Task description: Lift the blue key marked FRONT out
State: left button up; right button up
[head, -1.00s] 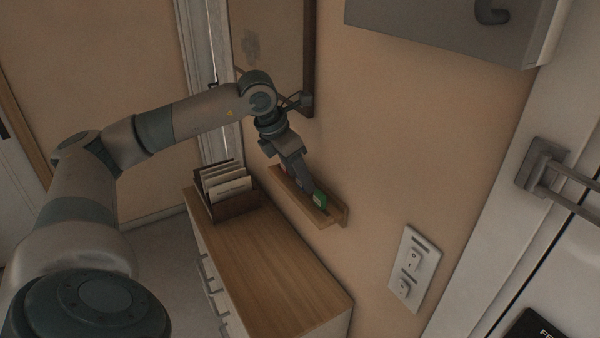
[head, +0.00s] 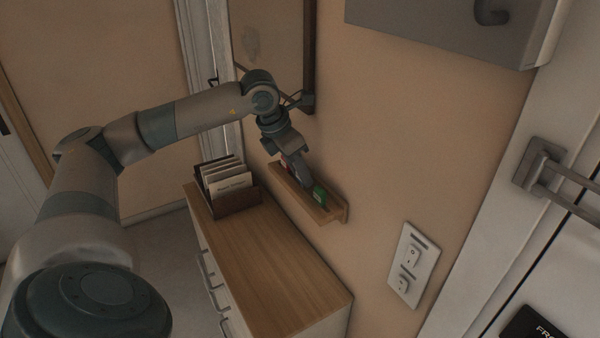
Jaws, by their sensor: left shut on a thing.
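A narrow wooden wall ledge (head: 328,217) holds a green key tag (head: 320,195) at its near end and a small red thing (head: 286,167) further back. My left gripper (head: 303,178) points down at the ledge, between the green and the red. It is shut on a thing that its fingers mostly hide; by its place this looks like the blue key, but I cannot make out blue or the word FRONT. I cannot tell whether the held thing is clear of the ledge. My right gripper is not in view.
A wooden-topped cabinet (head: 270,270) stands below the ledge, its near top bare. A dark holder (head: 236,201) with cards sits at its far end. A switch plate (head: 413,265) is on the wall at right. A grey box (head: 440,30) hangs above. A door handle (head: 541,165) is far right.

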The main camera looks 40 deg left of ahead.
pick_arm(q)
jog(key=shift+r+p, duration=0.4)
jog(key=shift+r, duration=0.55)
jog(key=shift+r+p, duration=0.7)
jog(key=shift+r, duration=0.55)
jog(key=shift+s+f, duration=0.1)
jog(key=shift+s, duration=0.05)
